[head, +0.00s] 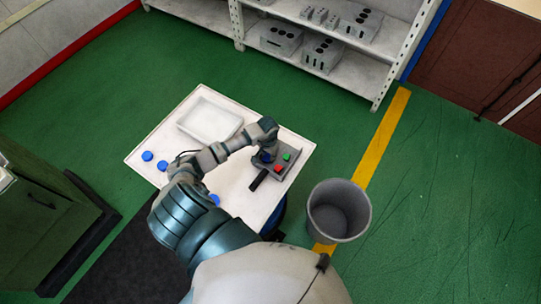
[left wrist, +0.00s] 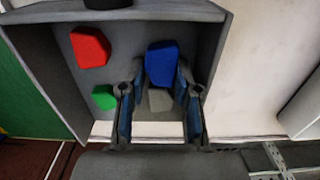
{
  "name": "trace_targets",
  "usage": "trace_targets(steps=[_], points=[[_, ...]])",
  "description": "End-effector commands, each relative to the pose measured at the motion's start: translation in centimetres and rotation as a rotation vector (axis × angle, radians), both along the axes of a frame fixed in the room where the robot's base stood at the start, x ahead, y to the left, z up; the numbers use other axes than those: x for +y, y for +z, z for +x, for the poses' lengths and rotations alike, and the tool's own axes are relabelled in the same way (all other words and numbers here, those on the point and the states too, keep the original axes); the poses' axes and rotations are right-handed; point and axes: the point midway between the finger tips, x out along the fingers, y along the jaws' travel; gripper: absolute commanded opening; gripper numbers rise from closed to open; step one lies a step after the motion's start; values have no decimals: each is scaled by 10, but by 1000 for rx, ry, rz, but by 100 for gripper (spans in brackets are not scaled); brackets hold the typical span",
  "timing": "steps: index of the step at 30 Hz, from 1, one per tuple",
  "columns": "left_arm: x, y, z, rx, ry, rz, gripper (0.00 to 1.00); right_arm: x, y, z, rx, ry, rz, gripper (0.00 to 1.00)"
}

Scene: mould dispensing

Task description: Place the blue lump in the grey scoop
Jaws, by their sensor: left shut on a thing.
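The grey scoop (head: 292,150) lies on the right part of the white table, its black handle (head: 258,180) pointing down-left. A red lump (head: 278,169) and a green lump (head: 286,157) sit in it; both also show in the left wrist view, red (left wrist: 90,47) and green (left wrist: 104,97). My left gripper (head: 267,151) is over the scoop, shut on the blue lump (left wrist: 162,62). The lump lies within the scoop's outline; whether it touches the scoop floor I cannot tell. A small grey piece (left wrist: 160,100) shows between the fingers. My right gripper is not in view.
A white tray (head: 188,124) stands on the table (head: 237,190) behind my arm. Blue round pieces (head: 147,156) lie at the table's left side and front. A grey bin (head: 340,210) stands on the floor to the right. Shelves (head: 350,75) with grey blocks are at the back.

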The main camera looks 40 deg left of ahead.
Motion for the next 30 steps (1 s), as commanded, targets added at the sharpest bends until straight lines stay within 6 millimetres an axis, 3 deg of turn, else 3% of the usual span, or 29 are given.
trace_targets(steps=[7, 8, 9, 20, 23, 30], points=[[-4, -3, 0, 1, -2, 6, 16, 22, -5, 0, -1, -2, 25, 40], [-5, -2, 0, 1, -2, 6, 37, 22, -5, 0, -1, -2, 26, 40], [-5, -1, 0, 1, -2, 6, 42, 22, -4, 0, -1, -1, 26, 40], [-2, 1, 0, 0, 1, 1, 42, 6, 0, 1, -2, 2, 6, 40], [0, 12, 2, -5, -2, 2, 42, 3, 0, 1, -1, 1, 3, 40], [-1, 66, 2, -5, -3, 5, 42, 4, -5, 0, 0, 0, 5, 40]])
